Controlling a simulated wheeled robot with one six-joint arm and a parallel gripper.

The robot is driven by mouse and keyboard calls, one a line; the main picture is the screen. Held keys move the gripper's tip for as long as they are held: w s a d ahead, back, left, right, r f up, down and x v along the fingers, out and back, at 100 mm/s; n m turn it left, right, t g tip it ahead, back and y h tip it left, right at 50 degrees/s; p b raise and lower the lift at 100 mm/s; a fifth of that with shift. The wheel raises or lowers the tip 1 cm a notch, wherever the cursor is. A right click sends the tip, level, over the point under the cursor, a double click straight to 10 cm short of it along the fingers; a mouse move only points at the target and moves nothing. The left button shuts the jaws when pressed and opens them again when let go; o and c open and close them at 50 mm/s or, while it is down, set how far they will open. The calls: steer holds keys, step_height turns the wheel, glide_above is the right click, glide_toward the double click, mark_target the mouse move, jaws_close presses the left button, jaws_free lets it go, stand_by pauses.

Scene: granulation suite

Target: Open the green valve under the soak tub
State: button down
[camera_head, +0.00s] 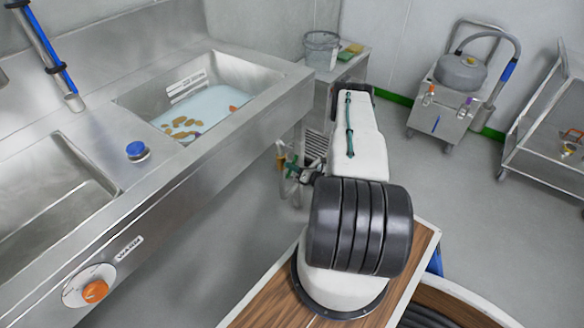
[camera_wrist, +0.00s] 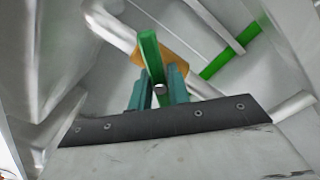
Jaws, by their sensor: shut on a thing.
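The soak tub (camera_head: 213,103) is the right basin of the steel sink, with pale liquid and several brownish pieces in it. Below its right end, pipework with a brass valve body (camera_head: 281,160) shows in the head view. In the wrist view the green valve handle (camera_wrist: 149,50) lies in front of the brass body (camera_wrist: 180,60) on a pale pipe, at an angle across that pipe. My gripper (camera_wrist: 158,88) has its teal fingers on both sides of the handle's near end, shut on it. In the head view my gripper (camera_head: 300,170) is beside the pipework, and the handle is hard to make out.
The sink's front edge runs close to my arm's left. A blue knob (camera_head: 137,150) sits on the deck and an orange dial (camera_head: 95,291) on the front. A side table with a bucket (camera_head: 321,48) stands behind. A grey machine (camera_head: 445,98) and a trolley (camera_head: 550,150) stand right; floor between is clear.

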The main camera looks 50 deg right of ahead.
steer(key=n, duration=0.4)
steer(key=shift+n, duration=2.2)
steer(key=c, duration=1.3)
jaws_free()
steer(key=shift+s, duration=0.1)
steer(key=shift+s+d, duration=0.15)
steer(key=shift+s, duration=1.8)
steer(key=shift+s+d, duration=0.15)
steer(key=shift+s, duration=1.75)
